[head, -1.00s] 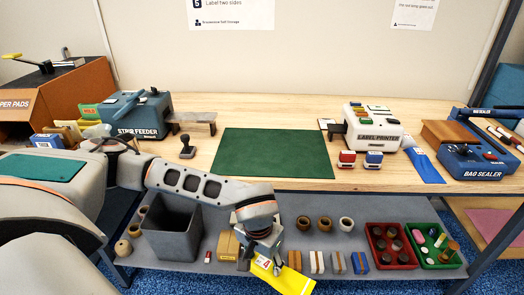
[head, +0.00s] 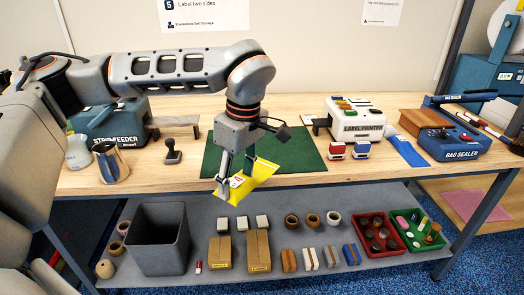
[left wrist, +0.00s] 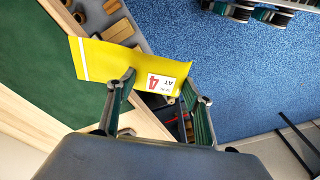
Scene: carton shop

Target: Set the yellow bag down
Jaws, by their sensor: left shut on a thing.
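The yellow bag (head: 253,181) is a flat pouch with a white label. My left gripper (head: 235,178) is shut on it and holds it over the bench's front edge, at the green mat's front. In the left wrist view the yellow bag (left wrist: 128,67) lies between the fingers of my left gripper (left wrist: 160,88), with a red 4 on its label and a white stripe at its far end. The green mat (head: 312,155) on the bench is partly hidden behind my arm and the bag. My right gripper is not in view.
The label printer (head: 356,120) and two stamps stand right of the mat, with the bag sealer (head: 455,144) farther right. A metal cup (head: 112,163), a black stamp (head: 172,151) and the strip feeder (head: 113,130) are to the left. The shelf below holds a grey bin (head: 157,240).

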